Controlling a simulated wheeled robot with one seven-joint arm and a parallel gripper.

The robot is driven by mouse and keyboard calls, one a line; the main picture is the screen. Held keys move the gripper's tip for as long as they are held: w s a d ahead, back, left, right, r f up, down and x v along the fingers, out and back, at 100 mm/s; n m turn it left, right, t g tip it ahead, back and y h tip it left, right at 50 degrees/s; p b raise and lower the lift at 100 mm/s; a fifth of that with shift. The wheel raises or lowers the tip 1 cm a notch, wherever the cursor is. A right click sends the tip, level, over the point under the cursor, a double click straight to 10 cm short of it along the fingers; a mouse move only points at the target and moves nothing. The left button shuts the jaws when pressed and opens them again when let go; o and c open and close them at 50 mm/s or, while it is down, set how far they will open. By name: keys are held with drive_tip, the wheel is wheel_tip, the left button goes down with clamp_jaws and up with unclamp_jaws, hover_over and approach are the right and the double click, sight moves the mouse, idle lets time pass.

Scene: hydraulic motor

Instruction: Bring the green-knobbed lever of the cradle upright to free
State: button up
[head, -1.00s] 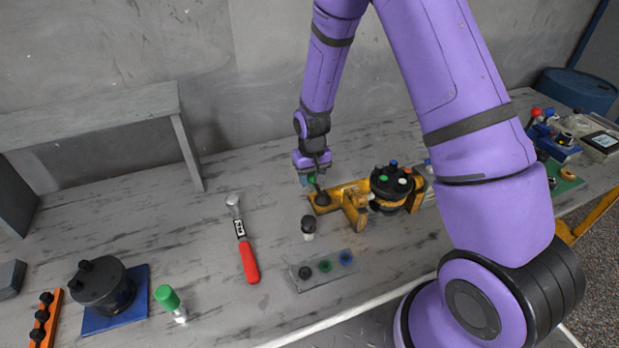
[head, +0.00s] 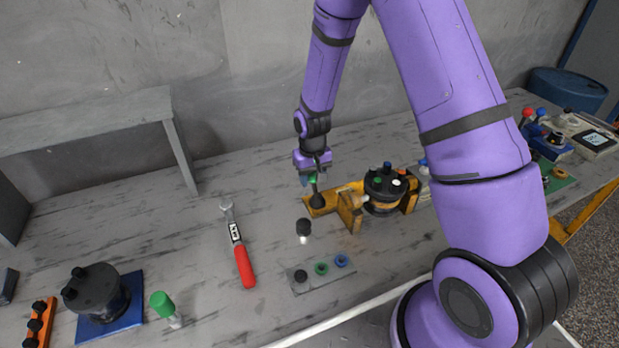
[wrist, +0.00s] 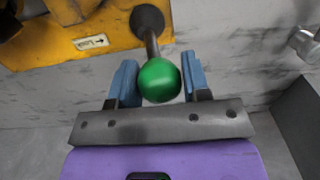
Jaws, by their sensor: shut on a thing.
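The yellow cradle (head: 349,217) stands on the bench and holds a black motor with coloured caps (head: 387,182). Its lever rises from a black round pivot (head: 317,203) at the cradle's left end. In the wrist view the lever's green knob (wrist: 160,80) sits between the two blue fingers of my gripper (wrist: 157,82), at the end of a dark shaft. My gripper (head: 313,179) is shut on the knob and partly hides it in the head view. The lever looks near upright there, with a slight lean. A label with an arrow (wrist: 91,42) is on the cradle's yellow plate.
A black-capped piece (head: 304,229) and a grey plate with coloured rings (head: 298,286) lie in front of the cradle. A red-handled wrench (head: 243,265) lies to the left. A grey shelf (head: 90,118) stands behind. The bench between shelf and cradle is clear.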

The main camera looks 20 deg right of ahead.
drive_tip(key=shift+d, duration=0.45)
drive_tip(key=shift+d+r, duration=0.1)
drive_tip(key=shift+d, duration=0.5)
idle(0.5)
drive_tip(key=o, duration=0.6)
drive_tip(key=shift+d, duration=0.1)
drive_tip(key=shift+r, duration=3)
